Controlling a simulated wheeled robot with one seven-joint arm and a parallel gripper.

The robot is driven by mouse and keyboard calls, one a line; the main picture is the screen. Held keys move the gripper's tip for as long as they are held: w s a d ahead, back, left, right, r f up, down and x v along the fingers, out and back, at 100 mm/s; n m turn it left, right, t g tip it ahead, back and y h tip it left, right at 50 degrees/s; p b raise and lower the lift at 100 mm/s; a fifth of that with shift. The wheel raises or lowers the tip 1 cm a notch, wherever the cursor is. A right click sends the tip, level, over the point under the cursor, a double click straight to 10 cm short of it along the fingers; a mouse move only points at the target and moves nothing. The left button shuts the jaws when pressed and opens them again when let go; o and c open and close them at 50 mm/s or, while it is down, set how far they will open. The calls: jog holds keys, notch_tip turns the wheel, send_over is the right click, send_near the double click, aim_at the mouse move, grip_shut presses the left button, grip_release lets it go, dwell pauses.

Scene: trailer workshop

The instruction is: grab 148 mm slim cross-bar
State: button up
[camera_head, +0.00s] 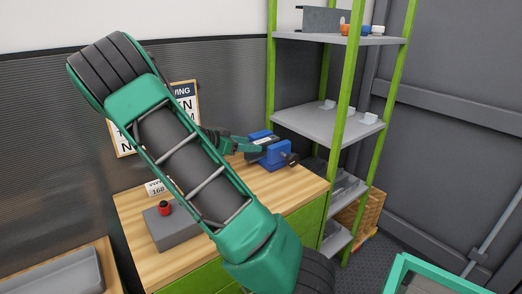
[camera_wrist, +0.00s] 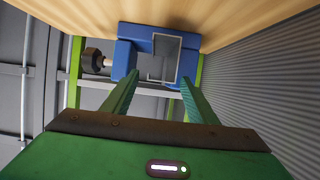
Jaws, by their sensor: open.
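A blue vise (camera_head: 270,149) stands on the wooden workbench near its far right corner. It also shows in the wrist view (camera_wrist: 122,58), upside down, beyond my fingertips. A grey squarish part (camera_wrist: 167,58) shows at the vise jaws. I cannot tell whether it is the slim cross-bar or part of the vise; no other bar is clear. My gripper (camera_wrist: 159,82) is open, with nothing seen between its green fingers. In the head view my gripper (camera_head: 250,147) is just left of the vise, partly hidden behind my arm.
The wooden workbench (camera_head: 300,187) carries a grey block (camera_head: 172,228) with a red knob-like object (camera_head: 165,208) and a small sign (camera_head: 156,187). Green-posted shelving (camera_head: 325,122) stands close right of the vise. A ribbed wall (camera_wrist: 265,90) runs beside the bench.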

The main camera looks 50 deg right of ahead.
jog(key=shift+d, duration=0.1)
jog(key=c, duration=1.2)
